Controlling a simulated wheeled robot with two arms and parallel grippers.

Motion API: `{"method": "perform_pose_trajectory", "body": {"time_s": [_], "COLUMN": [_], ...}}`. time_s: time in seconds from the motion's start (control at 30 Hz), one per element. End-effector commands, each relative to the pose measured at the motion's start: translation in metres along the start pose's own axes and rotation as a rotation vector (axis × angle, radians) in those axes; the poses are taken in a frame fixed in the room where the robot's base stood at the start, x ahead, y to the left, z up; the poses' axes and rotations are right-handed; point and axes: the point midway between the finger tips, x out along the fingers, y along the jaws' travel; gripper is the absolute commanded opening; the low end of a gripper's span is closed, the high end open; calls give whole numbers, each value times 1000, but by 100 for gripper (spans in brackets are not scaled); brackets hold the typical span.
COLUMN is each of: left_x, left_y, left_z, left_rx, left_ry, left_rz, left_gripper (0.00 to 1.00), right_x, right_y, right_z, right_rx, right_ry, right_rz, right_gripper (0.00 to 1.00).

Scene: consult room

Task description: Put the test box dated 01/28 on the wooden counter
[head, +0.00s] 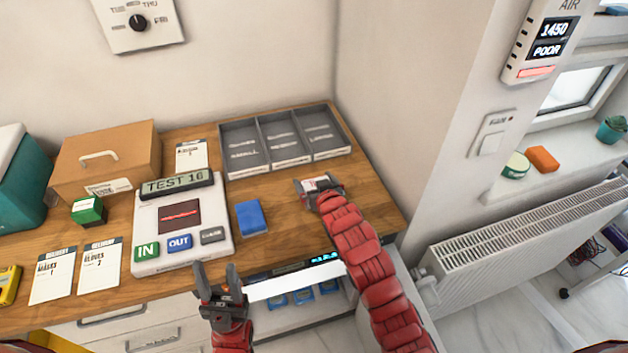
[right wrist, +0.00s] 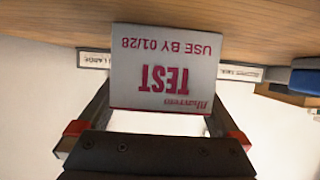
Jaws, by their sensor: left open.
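The test box (right wrist: 165,68) is white with magenta print reading TEST and USE BY 01/28, upside down in the right wrist view. My right gripper (right wrist: 160,105) has a finger at each side of it and looks shut on it. In the head view the box (head: 312,184) is at the right part of the wooden counter (head: 365,200), partly hidden by my red right arm. I cannot tell whether it touches the counter. My left gripper (head: 219,279) is open and empty in front of the counter's front edge.
A grey three-part tray (head: 232,172) stands behind the box. A blue block (head: 252,218) and a white device reading TEST 16 (head: 181,240) lie left of it. A cardboard box (head: 110,160) and cards are further left. A wall bounds the right. Bare wood surrounds the test box.

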Motion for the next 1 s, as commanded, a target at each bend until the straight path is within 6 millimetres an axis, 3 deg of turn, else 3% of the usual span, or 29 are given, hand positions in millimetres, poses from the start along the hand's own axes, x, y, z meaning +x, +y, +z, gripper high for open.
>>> {"method": "perform_pose_trajectory", "body": {"time_s": [0.17,0.33,0.8,1.0], "left_x": [5,-3,-23,-27], "left_y": [0,0,1,1], "left_z": [-1,1,4,5], "left_rx": [0,0,0,0], "left_ry": [0,0,0,0], "left_rz": [0,0,0,0], "left_gripper": [50,50,50,50], "right_x": [-2,-16,-93,-114], "right_y": [0,0,1,0], "right_z": [-6,0,-1,-1], "right_rx": [-1,0,0,1], "right_ry": [0,1,2,-2], "right_rz": [0,0,2,0], "right_gripper": [100,100,100,100]}}
